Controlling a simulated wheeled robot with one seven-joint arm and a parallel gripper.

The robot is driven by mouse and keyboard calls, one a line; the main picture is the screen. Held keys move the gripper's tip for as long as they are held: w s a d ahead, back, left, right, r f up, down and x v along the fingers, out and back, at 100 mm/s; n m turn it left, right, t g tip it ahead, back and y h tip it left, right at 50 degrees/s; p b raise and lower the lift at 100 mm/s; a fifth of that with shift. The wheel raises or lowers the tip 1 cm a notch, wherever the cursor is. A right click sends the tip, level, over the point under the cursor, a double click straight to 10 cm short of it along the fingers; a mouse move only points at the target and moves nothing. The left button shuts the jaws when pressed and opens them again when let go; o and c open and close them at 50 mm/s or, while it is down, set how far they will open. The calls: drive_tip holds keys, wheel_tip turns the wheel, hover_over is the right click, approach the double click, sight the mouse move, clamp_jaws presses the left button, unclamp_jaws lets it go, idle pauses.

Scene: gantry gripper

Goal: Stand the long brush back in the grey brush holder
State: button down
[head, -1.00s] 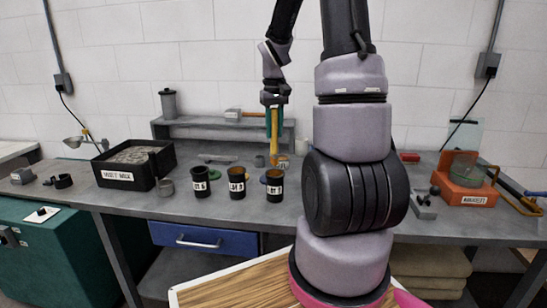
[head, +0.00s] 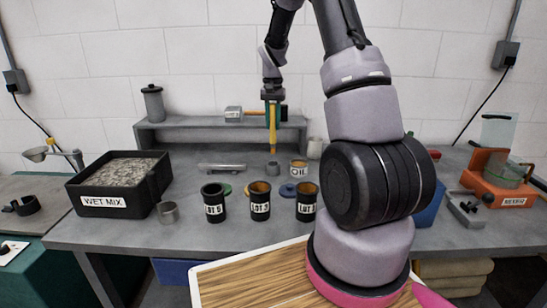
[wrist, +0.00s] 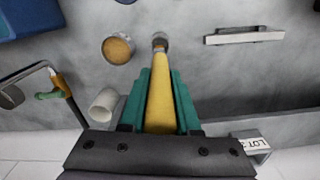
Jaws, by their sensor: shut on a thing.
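The long brush (head: 273,138) has a yellow handle and hangs about upright from my gripper (head: 272,122). My gripper has green fingers and is shut on the brush, also seen in the wrist view (wrist: 159,80). The grey brush holder (head: 272,168) is a small grey cylinder on the bench. The brush's lower end appears just above it in the head view. In the wrist view the brush (wrist: 160,95) points at the holder (wrist: 160,37) and hides part of it. I cannot tell whether the end is exactly over the opening.
An oil tin (head: 299,170) stands right of the holder, and a flat metal piece (head: 222,168) lies left. Three black lot cups (head: 260,205) stand in front. A raised shelf (head: 200,125) runs behind. A white cup (head: 315,148) stands near the shelf's right end.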

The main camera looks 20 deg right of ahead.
sight(273, 143)
wheel_tip(273, 143, down, 8)
drive_tip(key=shift+f, duration=0.1)
idle(0.4)
drive_tip(key=c, duration=0.6)
unclamp_jaws()
drive_tip(key=shift+f, duration=0.15)
drive_tip(key=shift+c, duration=0.2)
